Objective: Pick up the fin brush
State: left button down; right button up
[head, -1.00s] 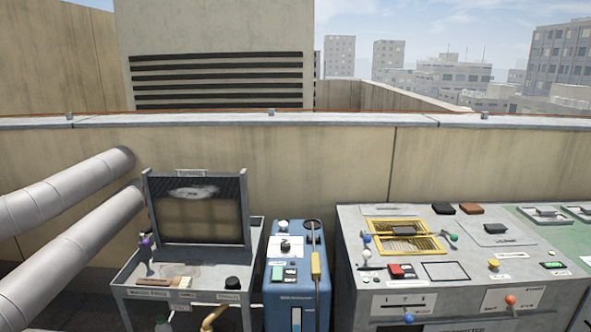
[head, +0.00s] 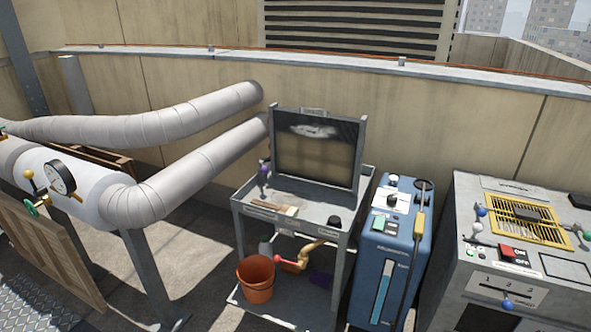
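A brush with a wooden handle and pale bristles, which looks like the fin brush (head: 288,210), lies flat on the top of a grey cart (head: 310,224). It lies near the cart's front edge, in front of an upright framed dark panel (head: 318,150). A purple-topped item (head: 264,168) stands at the cart's left side, and a black round knob or cap (head: 334,221) sits at its front right. Neither of my grippers shows in the head view.
An orange bucket (head: 256,278) stands on the cart's lower shelf, near a red-tipped brass lever (head: 300,258). A blue machine (head: 390,250) and a grey control bench (head: 510,240) stand to the right. Thick pipes (head: 185,185) and a wooden pallet (head: 50,250) are on the left.

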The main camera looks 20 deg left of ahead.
aim_at(287, 209)
jog(key=i+j+z, duration=0.15)
jog(key=j, duration=0.35)
jog(key=j+z, duration=0.2)
jog(key=j, duration=0.3)
jog(key=i+j+z, duration=0.15)
jog(key=j, duration=0.4)
